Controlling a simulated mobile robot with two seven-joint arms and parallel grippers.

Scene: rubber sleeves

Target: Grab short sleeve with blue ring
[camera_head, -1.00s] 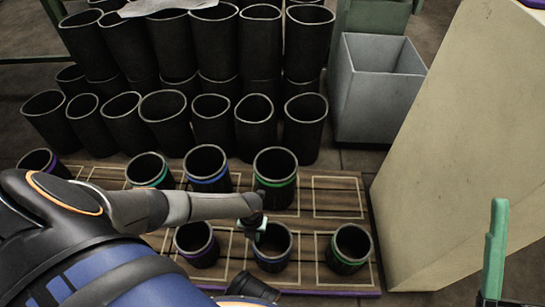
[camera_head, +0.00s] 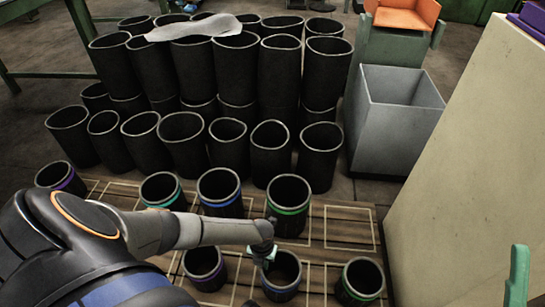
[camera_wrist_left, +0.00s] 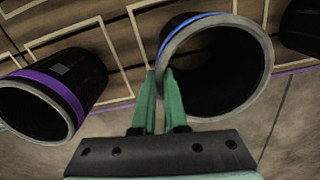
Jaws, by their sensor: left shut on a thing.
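The short black sleeve with a blue ring (camera_head: 284,285) stands in the front row on the wooden board. My left gripper (camera_head: 262,254) is shut on its rim at the left side. In the left wrist view the green fingers (camera_wrist_left: 160,88) pinch the wall of the blue-ringed sleeve (camera_wrist_left: 250,82), which looks upright on the board. A taller sleeve with a blue ring (camera_head: 220,192) stands in the back row. A green finger of what looks like my right gripper (camera_head: 517,275) shows at the right edge; its opening cannot be told.
Short sleeves with purple (camera_head: 204,268) and green (camera_head: 360,283) rings flank the held one. Taller teal-ringed (camera_head: 163,192) and green-ringed (camera_head: 288,205) sleeves stand behind. Many plain black sleeves (camera_head: 225,150) are stacked further back. A grey bin (camera_head: 395,125) and a beige panel (camera_head: 450,170) stand right.

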